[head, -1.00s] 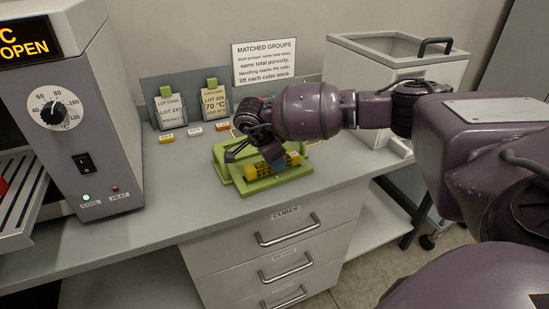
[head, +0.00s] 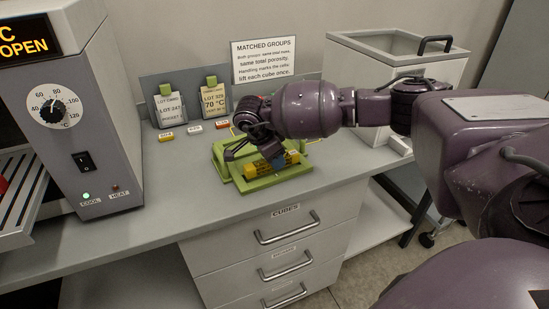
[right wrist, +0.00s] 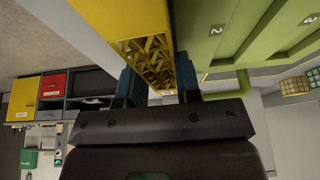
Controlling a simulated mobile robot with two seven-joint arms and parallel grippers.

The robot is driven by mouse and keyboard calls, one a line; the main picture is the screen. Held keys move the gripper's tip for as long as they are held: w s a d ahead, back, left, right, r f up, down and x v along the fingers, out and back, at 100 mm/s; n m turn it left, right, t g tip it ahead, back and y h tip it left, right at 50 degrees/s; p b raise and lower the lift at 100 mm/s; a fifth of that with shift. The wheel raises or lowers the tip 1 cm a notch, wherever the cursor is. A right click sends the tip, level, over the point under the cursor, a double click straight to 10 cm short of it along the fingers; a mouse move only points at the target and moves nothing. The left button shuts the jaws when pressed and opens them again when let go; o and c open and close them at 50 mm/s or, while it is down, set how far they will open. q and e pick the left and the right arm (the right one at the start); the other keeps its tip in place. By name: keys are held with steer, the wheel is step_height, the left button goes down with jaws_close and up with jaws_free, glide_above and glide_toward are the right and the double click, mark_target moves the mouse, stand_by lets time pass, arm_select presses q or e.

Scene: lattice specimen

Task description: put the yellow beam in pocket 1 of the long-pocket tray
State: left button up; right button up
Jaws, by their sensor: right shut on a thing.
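The yellow lattice beam (head: 291,158) is in my right gripper (head: 272,160), over the green long-pocket tray (head: 290,176) on the bench. In the right wrist view the beam (right wrist: 152,50) runs lengthwise between the two blue fingers of the right gripper (right wrist: 160,82), which is shut on it. The tray (right wrist: 262,32) lies beside the beam there, with pockets marked 2 and 3 in sight. The mark of pocket 1 is hidden. I cannot tell whether the beam touches the tray. My left gripper is not in view.
An oven (head: 85,110) stands at the left. Lot cards (head: 170,108) and small coloured labels (head: 195,129) are behind the tray. A white open-topped bin (head: 365,75) is at the back right. The bench front left of the tray is clear.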

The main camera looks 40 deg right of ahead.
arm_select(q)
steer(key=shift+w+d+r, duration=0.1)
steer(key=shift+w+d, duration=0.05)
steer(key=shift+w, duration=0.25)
arm_select(e)
steer(key=shift+f, duration=0.15)
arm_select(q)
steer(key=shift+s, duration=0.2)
arm_select(e)
steer(key=shift+f, duration=0.15)
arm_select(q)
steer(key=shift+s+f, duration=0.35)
arm_select(e)
steer(key=shift+f, duration=0.2)
steer(key=shift+f, duration=0.1)
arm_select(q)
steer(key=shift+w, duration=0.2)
arm_select(e)
steer(key=shift+s, duration=0.1)
